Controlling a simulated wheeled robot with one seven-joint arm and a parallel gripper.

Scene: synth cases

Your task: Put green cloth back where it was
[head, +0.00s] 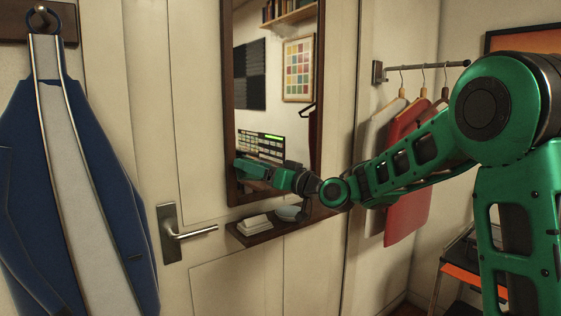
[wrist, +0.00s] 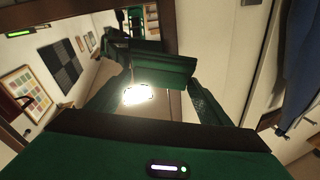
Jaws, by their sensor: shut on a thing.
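My gripper (head: 262,170) is at the lower part of the tall mirror, above the small dark shelf (head: 262,232). In the wrist view my gripper (wrist: 160,85) has its two fingers apart, with a dark green, flat-faced thing between their tips. It looks like the green cloth (wrist: 165,70), and my gripper is shut on it. Its edges are hard to part from the green fingers and the mirror's reflections. In the head view I cannot tell the cloth from my green gripper. Whether it touches the mirror is not clear.
The framed mirror (head: 231,100) hangs on a panelled door. The shelf holds a folded white cloth (head: 255,222) and a grey bowl-like thing (head: 290,213). A door handle (head: 190,233) and a blue garment (head: 110,200) are left. Hanging clothes (head: 405,220) are right, behind my arm.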

